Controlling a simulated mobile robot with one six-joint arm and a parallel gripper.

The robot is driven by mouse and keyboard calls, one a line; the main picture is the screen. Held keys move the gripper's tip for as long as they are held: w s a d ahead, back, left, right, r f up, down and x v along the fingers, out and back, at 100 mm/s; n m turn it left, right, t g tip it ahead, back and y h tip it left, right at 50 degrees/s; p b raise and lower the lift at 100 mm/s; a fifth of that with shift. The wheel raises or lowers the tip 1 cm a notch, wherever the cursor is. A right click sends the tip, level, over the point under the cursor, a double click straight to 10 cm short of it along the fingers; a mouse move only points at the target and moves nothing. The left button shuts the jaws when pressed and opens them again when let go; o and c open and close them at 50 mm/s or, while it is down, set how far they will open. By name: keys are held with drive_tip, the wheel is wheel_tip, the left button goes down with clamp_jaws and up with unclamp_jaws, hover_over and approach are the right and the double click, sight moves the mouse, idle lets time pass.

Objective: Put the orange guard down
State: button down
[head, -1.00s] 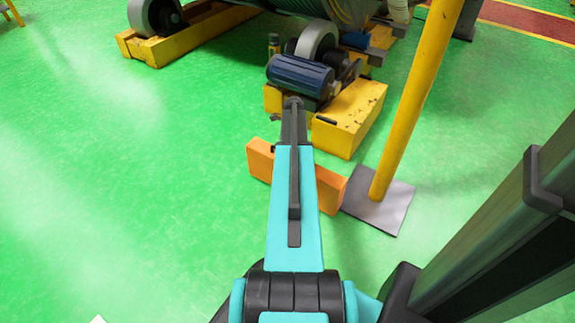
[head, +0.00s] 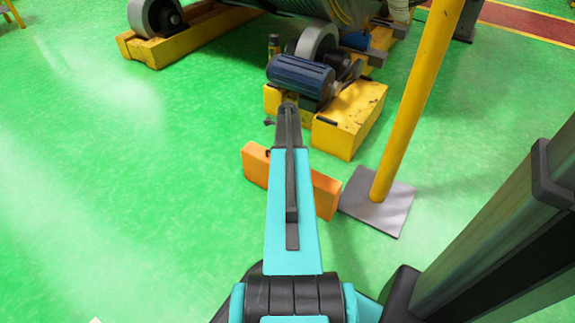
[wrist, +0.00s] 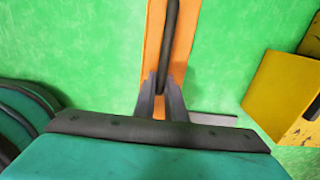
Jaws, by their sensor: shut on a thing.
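The orange guard (head: 326,193) is a flat orange block that shows on both sides of my arm in the head view, left of the yellow post's foot. My arm hides its middle. In the wrist view the guard (wrist: 183,45) runs up from between my fingers, with a black bar-like handle along it. My gripper (wrist: 161,84) is shut on the guard at this handle, one dark finger on each side. In the head view my gripper is hidden behind my arm. I cannot tell whether the guard touches the floor or hangs just above it.
A yellow post (head: 416,100) on a grey plate (head: 378,205) stands just right of the guard. Behind it is a yellow roller stand (head: 350,120) with a blue motor (head: 298,74). Another yellow roller stand (head: 175,42) is farther back left. The green floor (head: 120,180) at left is clear.

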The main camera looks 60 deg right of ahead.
drive_tip(key=shift+f+b, duration=0.45)
drive_tip(key=shift+f, duration=0.55)
drive_tip(key=c, duration=1.8)
unclamp_jaws()
drive_tip(key=shift+f, duration=0.1)
wheel_tip(320, 180, up, 12)
drive_tip(key=p, duration=0.4)
drive_tip(key=shift+p, duration=0.35)
